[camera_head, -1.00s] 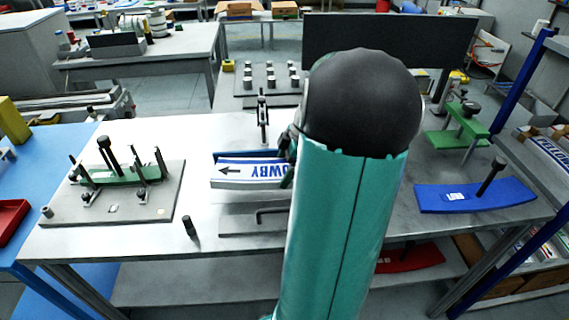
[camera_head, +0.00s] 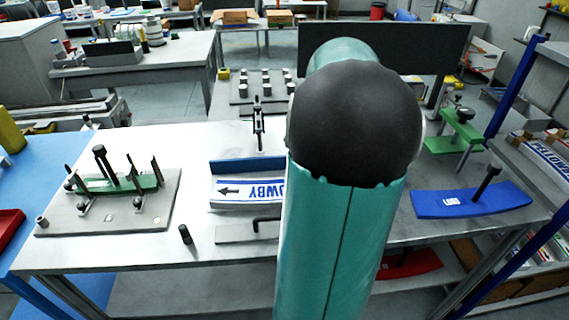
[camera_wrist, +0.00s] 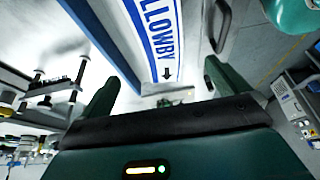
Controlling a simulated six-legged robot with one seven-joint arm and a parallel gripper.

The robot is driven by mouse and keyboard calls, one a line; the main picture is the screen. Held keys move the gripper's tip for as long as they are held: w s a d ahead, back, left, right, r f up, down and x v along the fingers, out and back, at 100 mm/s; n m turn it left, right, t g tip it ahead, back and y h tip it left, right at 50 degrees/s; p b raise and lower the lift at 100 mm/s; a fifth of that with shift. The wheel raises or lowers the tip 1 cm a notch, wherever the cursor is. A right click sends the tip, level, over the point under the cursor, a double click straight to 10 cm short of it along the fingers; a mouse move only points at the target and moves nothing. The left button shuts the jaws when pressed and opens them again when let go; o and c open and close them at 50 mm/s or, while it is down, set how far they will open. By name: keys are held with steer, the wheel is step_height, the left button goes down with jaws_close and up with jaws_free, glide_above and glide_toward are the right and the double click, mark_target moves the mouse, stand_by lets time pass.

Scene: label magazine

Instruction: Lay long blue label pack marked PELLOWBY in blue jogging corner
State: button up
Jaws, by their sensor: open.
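The long label pack (camera_head: 232,198), white with blue edge bands, blue PELLOWBY lettering and an arrow, lies on the table. Its right part is hidden behind my arm in the head view. The blue wall of the jogging corner (camera_head: 245,165) runs along its far side; I cannot tell whether they touch. In the wrist view the pack (camera_wrist: 148,22) points toward my gripper (camera_wrist: 160,82), with the blue wall (camera_wrist: 102,35) along its left side. My gripper is open, its two fingers wide apart beyond the pack's end, holding nothing. The head view hides my gripper.
A grey plate with a green fixture (camera_head: 120,184) and upright posts stands at left. A black peg (camera_head: 185,235) and a grey plate with a bent black rod (camera_head: 235,234) are in front. A toggle clamp (camera_head: 258,125) stands behind. A blue curved piece (camera_head: 470,202) lies at right.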

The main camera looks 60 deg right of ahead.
steer(key=w+a+r+m+g+h, duration=0.1)
steer(key=w+a+r+m, duration=0.15)
steer(key=a, duration=0.75)
steer(key=w+a+r+m+h, duration=0.1)
steer(key=w+a+r, duration=0.2)
steer(key=a, duration=0.7)
steer(key=s+a+f+m+t, duration=0.1)
steer(key=s+a+m, duration=0.1)
steer(key=a, duration=0.7)
steer(key=s+a+f+m+t, duration=0.1)
steer(key=s+a, duration=0.3)
steer(key=a, duration=0.5)
steer(key=shift+m+t+h, duration=0.4)
steer(key=shift+m+t, duration=0.2)
steer(key=shift+m, duration=0.25)
